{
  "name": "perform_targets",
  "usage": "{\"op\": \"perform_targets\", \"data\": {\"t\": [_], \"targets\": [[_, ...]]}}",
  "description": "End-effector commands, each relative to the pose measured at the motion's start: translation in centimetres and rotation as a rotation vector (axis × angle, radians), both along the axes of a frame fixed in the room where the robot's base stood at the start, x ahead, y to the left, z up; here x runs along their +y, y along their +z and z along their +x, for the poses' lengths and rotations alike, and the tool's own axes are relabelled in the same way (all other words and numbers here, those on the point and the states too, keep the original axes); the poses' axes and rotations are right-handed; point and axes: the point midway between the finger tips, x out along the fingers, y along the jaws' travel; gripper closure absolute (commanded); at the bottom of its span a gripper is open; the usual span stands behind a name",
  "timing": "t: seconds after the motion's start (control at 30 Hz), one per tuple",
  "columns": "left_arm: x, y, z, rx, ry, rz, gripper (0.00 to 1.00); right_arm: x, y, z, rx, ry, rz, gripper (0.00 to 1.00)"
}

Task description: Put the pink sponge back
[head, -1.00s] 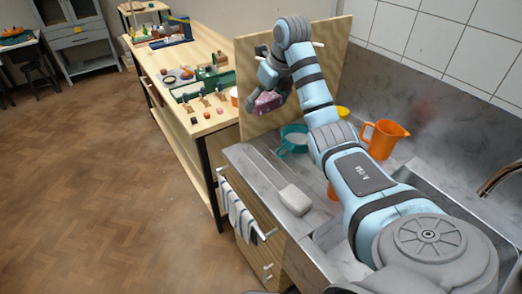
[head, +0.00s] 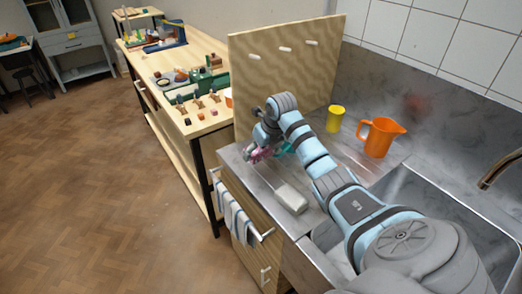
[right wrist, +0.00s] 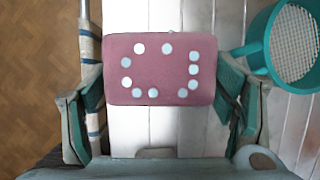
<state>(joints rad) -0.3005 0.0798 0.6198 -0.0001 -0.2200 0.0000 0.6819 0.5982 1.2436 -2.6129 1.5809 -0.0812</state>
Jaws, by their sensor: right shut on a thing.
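The pink sponge (right wrist: 160,68), a block with pale dots on its face, sits between the two fingers of my right gripper in the right wrist view. My right gripper (head: 258,150) is shut on it. In the head view the sponge (head: 262,153) is a small pink patch, partly hidden by the gripper. The gripper is low over the left end of the metal drainboard (head: 252,171), beside the teal strainer (right wrist: 292,45). Whether the sponge touches the surface, I cannot tell. My left gripper is not in view.
A whitish block (head: 291,198) lies on the drainboard near its front edge. A yellow cup (head: 335,119) and an orange jug (head: 381,138) stand farther back. A wooden pegboard (head: 285,75) rises behind the gripper. A striped towel (head: 236,212) hangs in front. The sink is at right.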

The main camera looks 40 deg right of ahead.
Motion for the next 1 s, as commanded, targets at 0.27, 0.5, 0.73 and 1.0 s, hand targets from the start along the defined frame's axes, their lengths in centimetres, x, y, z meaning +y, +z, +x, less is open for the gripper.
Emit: {"op": "perform_targets", "data": {"t": [0.27,0.5,0.73,1.0], "targets": [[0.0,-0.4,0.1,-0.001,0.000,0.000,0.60,0.0,-0.7,0.0,0.000,0.000,0.000,0.62],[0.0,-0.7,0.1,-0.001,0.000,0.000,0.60,0.0,-1.2,0.0,0.000,0.000,0.000,0.62],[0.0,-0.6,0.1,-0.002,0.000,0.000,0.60,0.0,-1.1,0.0,0.000,0.000,0.000,0.02],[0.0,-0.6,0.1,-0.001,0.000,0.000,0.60,0.0,-1.0,0.0,0.000,0.000,0.000,0.02]]}}
